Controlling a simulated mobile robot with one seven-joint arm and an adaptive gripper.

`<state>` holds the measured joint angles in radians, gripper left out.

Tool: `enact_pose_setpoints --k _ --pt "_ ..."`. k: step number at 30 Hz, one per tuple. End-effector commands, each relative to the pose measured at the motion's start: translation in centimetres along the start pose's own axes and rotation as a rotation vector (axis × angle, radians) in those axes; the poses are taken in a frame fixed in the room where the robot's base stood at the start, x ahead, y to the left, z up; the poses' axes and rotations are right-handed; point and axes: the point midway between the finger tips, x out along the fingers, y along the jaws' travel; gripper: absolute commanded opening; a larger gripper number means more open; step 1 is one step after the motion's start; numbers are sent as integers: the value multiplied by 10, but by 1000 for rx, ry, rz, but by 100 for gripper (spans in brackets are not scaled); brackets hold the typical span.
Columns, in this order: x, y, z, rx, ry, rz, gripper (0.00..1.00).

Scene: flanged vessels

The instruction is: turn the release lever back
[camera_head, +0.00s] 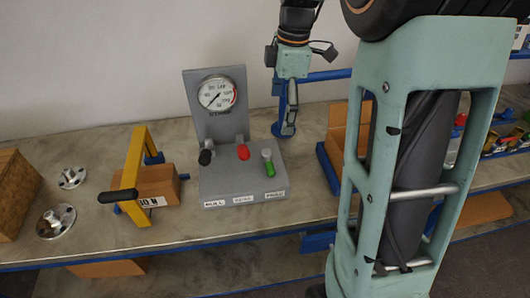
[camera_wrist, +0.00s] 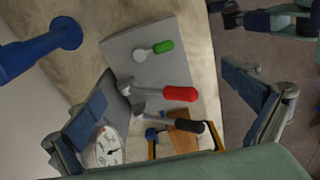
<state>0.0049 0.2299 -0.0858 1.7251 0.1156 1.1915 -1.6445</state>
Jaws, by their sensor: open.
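A grey control panel (camera_head: 216,181) on the bench has three levers, with black (camera_head: 205,157), red (camera_head: 243,152) and green (camera_head: 270,169) grips. Small white labels run along its front edge, too small to read surely, so I cannot tell which lever is the release lever. In the wrist view the green (camera_wrist: 163,46), red (camera_wrist: 180,94) and black (camera_wrist: 190,126) grips lie between my spread fingers. My gripper (camera_head: 289,128) is open and empty, above the panel's back right, apart from the levers. It also frames the panel in the wrist view (camera_wrist: 167,74).
A round gauge (camera_head: 217,93) stands on the panel's back plate. A yellow frame with a black handle (camera_head: 118,196) and a cardboard box (camera_head: 158,185) are at left, with metal flanges (camera_head: 56,221) beyond. A blue post (camera_head: 282,110) stands close behind my gripper.

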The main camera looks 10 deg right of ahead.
Motion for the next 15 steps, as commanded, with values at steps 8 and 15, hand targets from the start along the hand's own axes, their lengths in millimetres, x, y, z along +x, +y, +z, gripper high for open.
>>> enact_pose_setpoints --k 8,15 --pt "7 4 -11 -61 -18 -7 100" --pt "32 4 -10 -60 -17 -7 100"
